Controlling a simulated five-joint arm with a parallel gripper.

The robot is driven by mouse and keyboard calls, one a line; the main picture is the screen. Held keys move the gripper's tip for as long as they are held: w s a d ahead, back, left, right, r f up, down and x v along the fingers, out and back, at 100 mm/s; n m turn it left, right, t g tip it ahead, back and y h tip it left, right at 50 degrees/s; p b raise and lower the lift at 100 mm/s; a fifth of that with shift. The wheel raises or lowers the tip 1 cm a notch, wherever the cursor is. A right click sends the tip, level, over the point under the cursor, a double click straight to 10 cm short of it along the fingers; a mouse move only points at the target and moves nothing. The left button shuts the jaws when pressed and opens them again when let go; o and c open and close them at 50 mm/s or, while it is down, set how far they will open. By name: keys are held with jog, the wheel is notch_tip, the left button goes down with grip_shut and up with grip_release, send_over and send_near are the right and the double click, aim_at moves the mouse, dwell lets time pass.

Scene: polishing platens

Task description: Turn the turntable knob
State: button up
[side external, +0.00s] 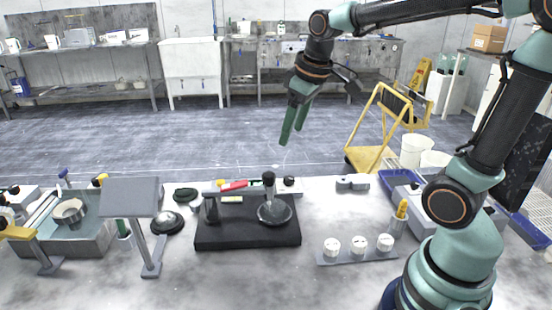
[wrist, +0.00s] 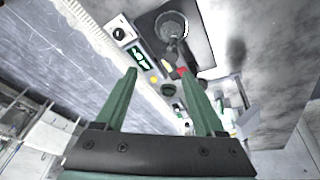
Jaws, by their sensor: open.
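A dark round platen (side external: 275,212) sits on a black square base (side external: 220,236) on the table; the platen also shows at the top of the wrist view (wrist: 172,27). A small black knob (side external: 289,181) is on a light control box behind the base. In the wrist view the black knob (wrist: 120,33) is on the box's white face, next to a green panel (wrist: 141,56). My gripper (side external: 290,132) is open and empty, high above and behind the base. In the wrist view its green fingers (wrist: 160,73) are spread apart, with the knob beyond the left fingertip, not touching.
Three white-topped jars (side external: 358,245) stand in a rack to the right. A grey tilted panel (side external: 130,197) and a grey bin (side external: 85,240) are at left. The air around my gripper is free.

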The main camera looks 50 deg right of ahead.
jog(key=w+d+f+n+g, duration=0.2)
jog(key=w+d+f, duration=0.2)
jog(key=w+d, duration=0.3)
jog(key=n+g, duration=0.2)
send_near(289, 178)
notch_tip(289, 178, down, 9)
jog(key=shift+s+d+r, duration=0.1)
jog(key=shift+s, duration=0.05)
grip_shut()
